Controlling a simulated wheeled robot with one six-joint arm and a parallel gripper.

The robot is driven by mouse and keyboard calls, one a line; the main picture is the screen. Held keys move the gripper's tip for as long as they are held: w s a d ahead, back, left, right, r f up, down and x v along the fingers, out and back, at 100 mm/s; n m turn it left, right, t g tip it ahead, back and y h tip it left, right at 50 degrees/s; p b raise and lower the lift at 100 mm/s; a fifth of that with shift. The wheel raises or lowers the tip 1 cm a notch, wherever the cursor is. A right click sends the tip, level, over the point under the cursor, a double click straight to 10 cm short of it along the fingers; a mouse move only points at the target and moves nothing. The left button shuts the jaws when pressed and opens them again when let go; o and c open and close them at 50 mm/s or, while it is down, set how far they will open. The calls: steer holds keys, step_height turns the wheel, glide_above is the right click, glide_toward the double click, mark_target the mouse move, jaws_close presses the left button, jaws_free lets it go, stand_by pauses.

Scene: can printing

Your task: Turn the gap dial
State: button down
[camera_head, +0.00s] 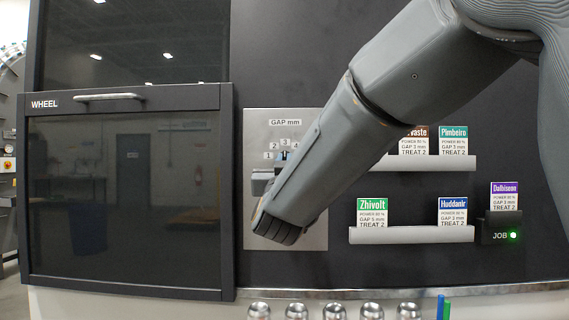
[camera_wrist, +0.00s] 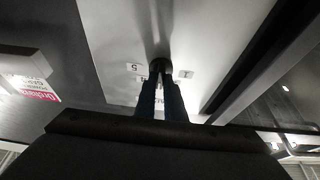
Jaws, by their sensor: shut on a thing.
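The gap dial panel (camera_head: 258,126) is a light metal plate marked GAP mm, with 1, 2, 3 and 4 readable in the head view. My forearm and wrist cover its middle and right side, hiding most of the dial. In the wrist view my gripper (camera_wrist: 161,88) has its two fingers close together, shut on the dark round knob of the gap dial (camera_wrist: 161,67). Number labels show around the knob, including 5 and 1. The dial's pointer is not clear. The job card (camera_head: 504,196), Dalbiseon, reads GAP 3 mm.
The card stands in the JOB holder (camera_head: 505,230) with a green light. Two card shelves, upper (camera_head: 440,164) and lower (camera_head: 410,235), hold several cards right of the panel. A closed WHEEL door (camera_head: 125,200) is on the left. Several cans (camera_head: 333,311) line the bottom edge.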

steer(key=c, duration=1.8)
jaws_free()
steer(key=shift+c, duration=0.2)
steer(key=b+v, duration=0.2)
steer(key=v, duration=0.6)
